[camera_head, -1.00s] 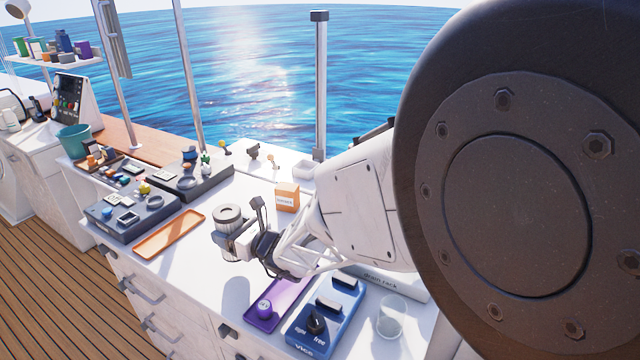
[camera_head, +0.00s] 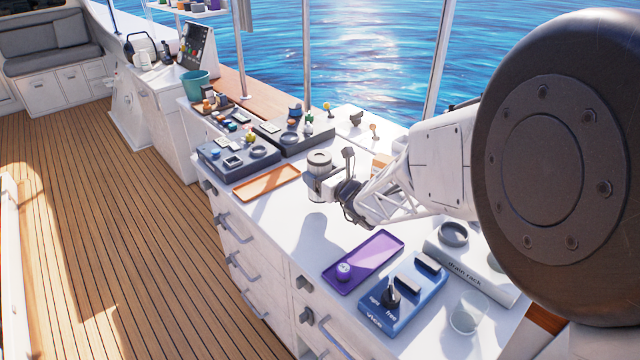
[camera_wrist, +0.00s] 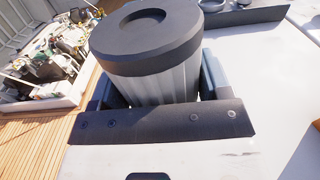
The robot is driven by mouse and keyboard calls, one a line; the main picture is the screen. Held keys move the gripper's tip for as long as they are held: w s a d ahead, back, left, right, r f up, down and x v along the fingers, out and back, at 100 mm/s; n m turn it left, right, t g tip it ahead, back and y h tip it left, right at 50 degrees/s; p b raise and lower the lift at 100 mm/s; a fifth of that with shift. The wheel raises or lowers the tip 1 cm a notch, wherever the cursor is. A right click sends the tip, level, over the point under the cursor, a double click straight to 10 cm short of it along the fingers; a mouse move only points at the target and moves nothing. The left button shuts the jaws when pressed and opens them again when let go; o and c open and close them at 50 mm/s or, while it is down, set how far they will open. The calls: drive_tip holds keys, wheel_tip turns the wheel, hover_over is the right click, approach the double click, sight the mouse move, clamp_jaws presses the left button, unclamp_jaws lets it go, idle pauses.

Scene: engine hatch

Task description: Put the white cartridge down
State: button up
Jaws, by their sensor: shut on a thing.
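The white cartridge (camera_wrist: 150,82), with a dark cap and ribbed white side, stands upright between the two fingers of my gripper (camera_wrist: 158,95) in the wrist view. The fingers press on it from both sides. In the head view the cartridge (camera_head: 319,162) shows above my gripper (camera_head: 322,180), over the white counter (camera_head: 285,222). A shadow lies on the counter below and to the left, so it appears held above the surface.
An orange tray (camera_head: 267,184) lies empty left of the gripper. A purple tray (camera_head: 376,256) with a purple knob-like item, a blue fixture (camera_head: 402,300), a drain rack (camera_head: 470,268) and a clear glass (camera_head: 467,315) stand in front. Dark equipment trays (camera_head: 238,160) are behind.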

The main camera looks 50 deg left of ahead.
drive_tip(key=shift+f, duration=1.75)
drive_tip(key=shift+f, duration=0.15)
drive_tip(key=o, duration=1)
drive_tip(key=shift+c, duration=0.2)
drive_tip(key=shift+d, duration=3.75)
